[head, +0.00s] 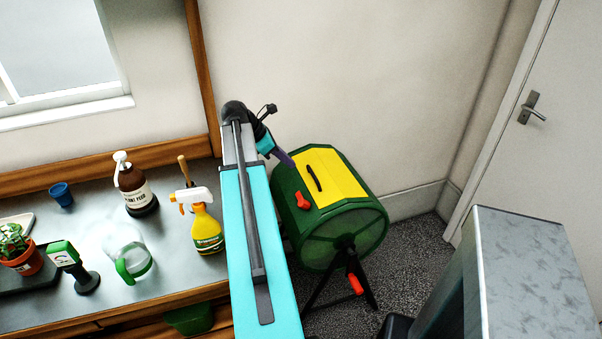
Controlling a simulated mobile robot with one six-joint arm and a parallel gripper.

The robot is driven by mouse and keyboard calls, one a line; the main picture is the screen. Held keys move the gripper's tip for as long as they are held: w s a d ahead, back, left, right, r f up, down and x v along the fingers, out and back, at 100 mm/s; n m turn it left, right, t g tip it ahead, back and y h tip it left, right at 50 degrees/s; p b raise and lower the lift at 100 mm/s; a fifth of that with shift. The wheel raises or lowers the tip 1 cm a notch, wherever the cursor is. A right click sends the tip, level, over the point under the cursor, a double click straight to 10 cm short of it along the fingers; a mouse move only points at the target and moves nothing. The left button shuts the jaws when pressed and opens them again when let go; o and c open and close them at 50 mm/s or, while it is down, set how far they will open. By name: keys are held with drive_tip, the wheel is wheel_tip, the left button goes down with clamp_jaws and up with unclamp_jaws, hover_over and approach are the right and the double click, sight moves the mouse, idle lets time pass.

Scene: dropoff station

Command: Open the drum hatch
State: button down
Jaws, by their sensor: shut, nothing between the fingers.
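The green drum (345,228) stands on a dark stand at the right of the bench in the head view. Its yellow hatch (342,180) lies flat on the upper side and looks closed. A black handle (314,178) runs along the hatch, and a red latch (303,200) sits at its left edge. My gripper (290,163) is shut and empty at the drum's upper left edge, left of the black handle. I cannot tell whether it touches the drum. My arm hides part of the drum's left side.
The bench at left holds a yellow spray bottle (207,232), a brown plant feed bottle (133,187), a clear jug with a green handle (127,262), a blue cup (61,194) and a potted plant (20,252). A grey metal box (535,262) stands at lower right, near a door (570,120).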

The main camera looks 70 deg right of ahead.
drive_tip(key=shift+f, duration=0.1)
drive_tip(key=p, duration=0.2)
approach(313, 182)
drive_tip(key=shift+x, duration=2.4)
drive_tip(key=shift+a, duration=0.1)
drive_tip(key=shift+r+p, duration=0.4)
drive_tip(key=shift+r+t, duration=0.1)
drive_tip(key=shift+t, duration=0.2)
drive_tip(key=shift+s, duration=0.1)
